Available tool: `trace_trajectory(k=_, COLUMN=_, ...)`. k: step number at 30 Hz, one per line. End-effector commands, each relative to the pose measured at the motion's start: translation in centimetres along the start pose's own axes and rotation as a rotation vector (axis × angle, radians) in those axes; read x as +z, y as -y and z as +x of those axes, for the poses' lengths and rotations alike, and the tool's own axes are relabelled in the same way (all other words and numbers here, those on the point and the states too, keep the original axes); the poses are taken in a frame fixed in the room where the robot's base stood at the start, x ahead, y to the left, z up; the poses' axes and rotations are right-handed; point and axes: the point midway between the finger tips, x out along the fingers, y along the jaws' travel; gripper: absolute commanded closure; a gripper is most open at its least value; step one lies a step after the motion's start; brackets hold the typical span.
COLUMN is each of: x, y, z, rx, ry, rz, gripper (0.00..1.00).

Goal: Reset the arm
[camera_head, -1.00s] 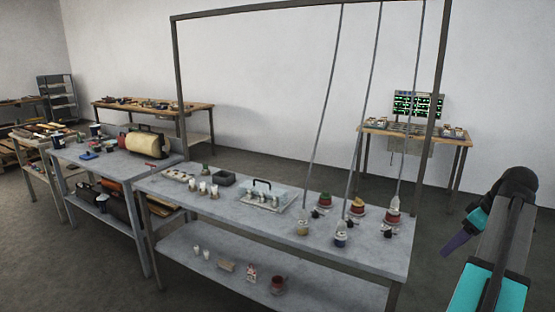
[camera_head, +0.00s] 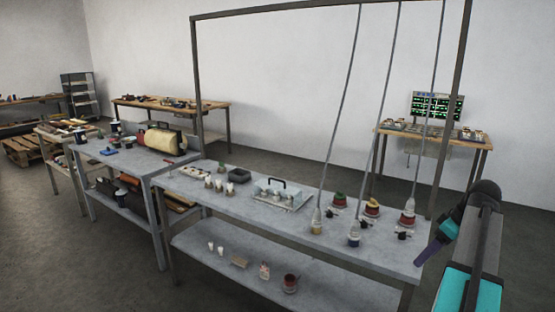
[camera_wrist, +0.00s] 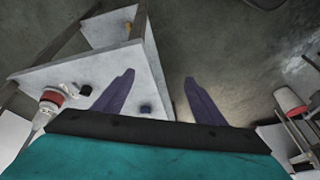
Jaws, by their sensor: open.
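My gripper shows in the wrist view (camera_wrist: 158,95) with its two dark purple fingers spread apart and nothing between them. In the head view my arm stands at the right edge, and my gripper (camera_head: 430,252) points down and to the left, close to the right end of the grey workbench (camera_head: 250,212). In the wrist view the corner of a grey tabletop (camera_wrist: 120,68) lies behind and left of the fingers. A red and white container (camera_wrist: 50,100) stands on it at the left.
A clear case with a black handle (camera_head: 280,193) sits mid-bench. A wooden table with a green-lit panel (camera_head: 437,105) stands behind.

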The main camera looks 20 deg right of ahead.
Motion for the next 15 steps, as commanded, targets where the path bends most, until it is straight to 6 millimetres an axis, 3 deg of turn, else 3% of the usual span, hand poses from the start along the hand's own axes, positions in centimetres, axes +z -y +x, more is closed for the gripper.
trace_trajectory(k=1, x=-1.0, y=0.9, z=2.1, rx=-0.031, ry=0.009, rz=-0.019, gripper=0.36)
trace_trajectory(k=6, x=-3.6, y=4.1, z=8.6, rx=-0.124, ry=0.043, rz=-0.075, gripper=0.36)
trace_trajectory(k=15, x=-6.3, y=11.2, z=19.5, rx=-0.272, ry=0.127, rz=-0.166, gripper=0.36)
